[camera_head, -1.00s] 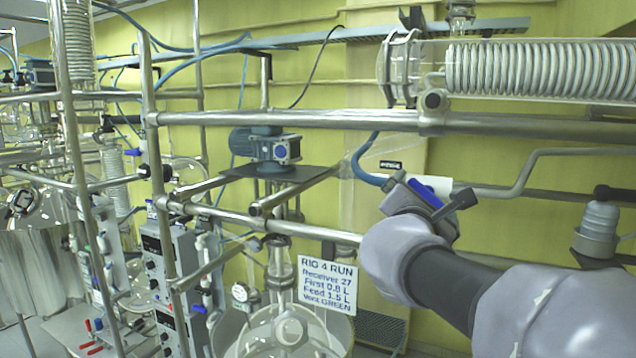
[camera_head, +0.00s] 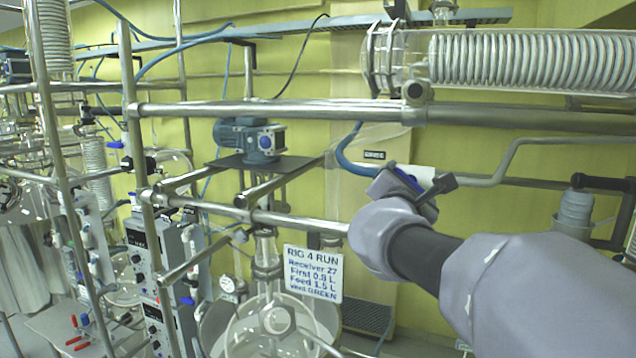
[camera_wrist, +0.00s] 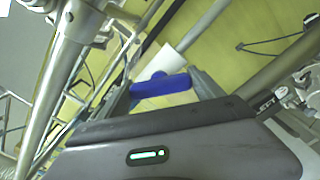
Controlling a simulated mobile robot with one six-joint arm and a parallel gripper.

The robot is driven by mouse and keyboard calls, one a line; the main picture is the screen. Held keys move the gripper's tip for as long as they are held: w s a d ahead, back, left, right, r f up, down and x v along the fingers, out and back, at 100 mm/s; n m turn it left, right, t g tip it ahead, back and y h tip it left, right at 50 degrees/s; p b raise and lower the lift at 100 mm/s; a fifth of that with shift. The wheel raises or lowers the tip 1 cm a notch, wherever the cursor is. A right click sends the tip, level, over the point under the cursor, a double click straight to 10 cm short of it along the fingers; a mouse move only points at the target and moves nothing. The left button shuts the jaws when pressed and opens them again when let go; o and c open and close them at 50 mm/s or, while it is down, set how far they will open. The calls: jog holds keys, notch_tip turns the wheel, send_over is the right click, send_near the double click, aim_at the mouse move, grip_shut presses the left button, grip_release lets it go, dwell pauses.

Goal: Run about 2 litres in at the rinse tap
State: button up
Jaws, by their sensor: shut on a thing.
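The tap has a white body (camera_head: 424,176) and a blue lever (camera_head: 404,178). It sits on a metal pipe at the right of the head view, with a blue hose (camera_head: 349,155) curving away at its left. My gripper (camera_head: 416,186) is at the tap, shut on the blue lever. In the wrist view the blue lever (camera_wrist: 160,87) lies between my two fingers, with the white body (camera_wrist: 166,61) just behind it. My gripper partly hides the tap in the head view. A small dark label (camera_head: 375,155) beside the hose is too small to read. I see no water running.
A glass vessel (camera_head: 240,335) stands below, under a motor (camera_head: 250,138). A white sign (camera_head: 313,273) reads "RIG 4 RUN", "First 0.8 L", "Feed 1.5 L". Metal rails (camera_head: 300,112) and a coiled glass condenser (camera_head: 530,60) hem my arm in above.

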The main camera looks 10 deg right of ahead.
jog(key=shift+f+b, duration=0.1)
jog(key=shift+b, duration=0.2)
jog(key=shift+f+m+b, duration=0.15)
jog(key=shift+m+b, duration=0.65)
jog(key=shift+b, duration=0.25)
jog(key=m+b, duration=0.2)
jog(key=b, duration=0.1)
jog(key=shift+f+b, duration=0.1)
jog(key=shift+b, duration=0.3)
jog(key=m+b, duration=0.4)
jog(key=shift+m+b, duration=0.3)
jog(key=shift+b, duration=0.1)
jog(key=shift+r+m+b, duration=0.3)
jog(key=shift+m+b, duration=0.85)
jog(key=shift+m, duration=0.15)
jog(key=o, duration=1.4)
jog(key=shift+c, duration=0.2)
